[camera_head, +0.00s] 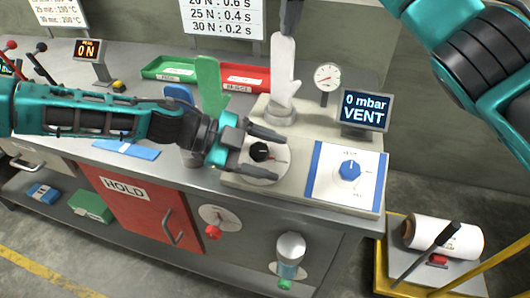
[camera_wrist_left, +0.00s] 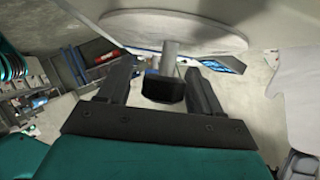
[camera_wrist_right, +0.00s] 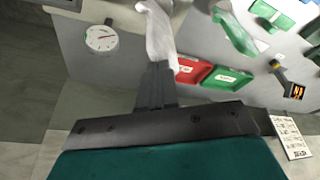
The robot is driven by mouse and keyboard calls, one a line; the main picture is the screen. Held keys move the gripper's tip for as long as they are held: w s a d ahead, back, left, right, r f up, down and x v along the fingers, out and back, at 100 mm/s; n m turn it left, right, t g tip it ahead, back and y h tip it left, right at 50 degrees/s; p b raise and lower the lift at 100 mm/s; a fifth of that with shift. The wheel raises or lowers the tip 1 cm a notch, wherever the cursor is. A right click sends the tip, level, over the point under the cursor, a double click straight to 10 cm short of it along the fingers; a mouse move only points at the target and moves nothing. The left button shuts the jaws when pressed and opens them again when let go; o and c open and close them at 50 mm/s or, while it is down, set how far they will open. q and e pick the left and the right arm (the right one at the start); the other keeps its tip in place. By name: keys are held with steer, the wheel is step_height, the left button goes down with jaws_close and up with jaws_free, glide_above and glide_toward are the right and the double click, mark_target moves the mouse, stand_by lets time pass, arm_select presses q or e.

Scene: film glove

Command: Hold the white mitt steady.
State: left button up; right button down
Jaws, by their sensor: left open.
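The white mitt (camera_head: 283,72) stands upright on a round pedestal on the beige bench unit, and it also shows in the right wrist view (camera_wrist_right: 159,35). My right gripper (camera_head: 289,28) comes down from above. Its fingers (camera_wrist_right: 157,78) are close together at the mitt's top end, with the mitt's tip between them. My left gripper (camera_head: 276,152) is open around a black knob (camera_head: 259,151) on the front of the unit. The knob (camera_wrist_left: 163,89) sits between its fingers in the left wrist view, with a gap visible on both sides.
A display (camera_head: 364,110) reads 0 mbar VENT, behind a blue selector knob (camera_head: 349,169). A dial gauge (camera_head: 327,77) stands beside the mitt. A green mitt (camera_head: 209,86) stands left of it. Green (camera_head: 168,76) and red (camera_head: 243,86) trays lie behind.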

mark_target(256, 152)
arm_select(q)
steer(key=shift+w, duration=0.1)
steer(key=v, duration=0.5)
steer(key=a, duration=1.2)
steer(key=shift+s, duration=0.35)
